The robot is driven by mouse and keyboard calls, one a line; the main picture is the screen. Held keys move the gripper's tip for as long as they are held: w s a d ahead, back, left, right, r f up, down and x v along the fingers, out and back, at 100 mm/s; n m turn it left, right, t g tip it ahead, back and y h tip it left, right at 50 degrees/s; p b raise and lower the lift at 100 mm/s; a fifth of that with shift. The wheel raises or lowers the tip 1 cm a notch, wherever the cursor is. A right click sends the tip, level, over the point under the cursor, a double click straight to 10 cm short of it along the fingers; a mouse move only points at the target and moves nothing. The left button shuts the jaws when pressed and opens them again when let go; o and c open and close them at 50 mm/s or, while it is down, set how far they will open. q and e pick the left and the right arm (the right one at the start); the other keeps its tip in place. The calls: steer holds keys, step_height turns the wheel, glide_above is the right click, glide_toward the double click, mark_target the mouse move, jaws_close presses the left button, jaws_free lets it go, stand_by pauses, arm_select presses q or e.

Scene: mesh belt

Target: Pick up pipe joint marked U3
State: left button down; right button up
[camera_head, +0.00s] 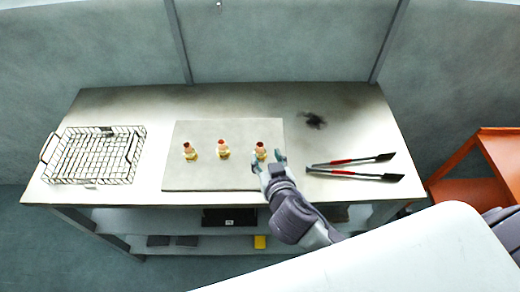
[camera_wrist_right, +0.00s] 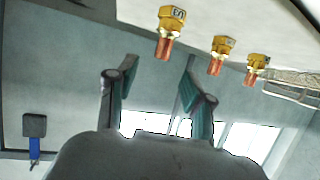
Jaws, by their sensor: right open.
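Three brass pipe joints with copper ends stand in a row on a grey mat (camera_head: 210,178) on the table. The rightmost joint (camera_head: 261,149) also shows largest in the right wrist view (camera_wrist_right: 168,35), where its upside-down mark appears to read U3. The middle joint (camera_head: 223,149) and left joint (camera_head: 190,151) have marks too small to read. My right gripper (camera_head: 269,162) is open and empty, just in front of the rightmost joint. In the wrist view its fingers (camera_wrist_right: 160,65) are apart, with the joint beyond them and not between them. My left gripper is not in view.
A wire basket (camera_head: 92,180) stands at the table's left end. Two red-and-black long-handled tools (camera_head: 345,174) lie right of the mat. A dark object (camera_head: 313,119) lies behind them. An orange shelf (camera_head: 482,160) stands at the right.

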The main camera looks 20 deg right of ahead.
mark_target(261, 150)
steer(key=x, duration=0.2)
steer(key=shift+w+f, duration=0.2)
steer(key=shift+w, duration=0.1)
steer(key=p+x, duration=0.1)
steer(key=x, duration=0.1)
steer(key=p+x, duration=0.1)
steer(key=x, duration=0.1)
steer(key=shift+w+a+f, duration=0.1)
steer(key=shift+w+f, duration=0.1)
steer(key=shift+f, duration=0.3)
steer(key=shift+w+f, duration=0.15)
steer(key=shift+f, duration=0.05)
steer(key=shift+r, duration=0.1)
jaws_close()
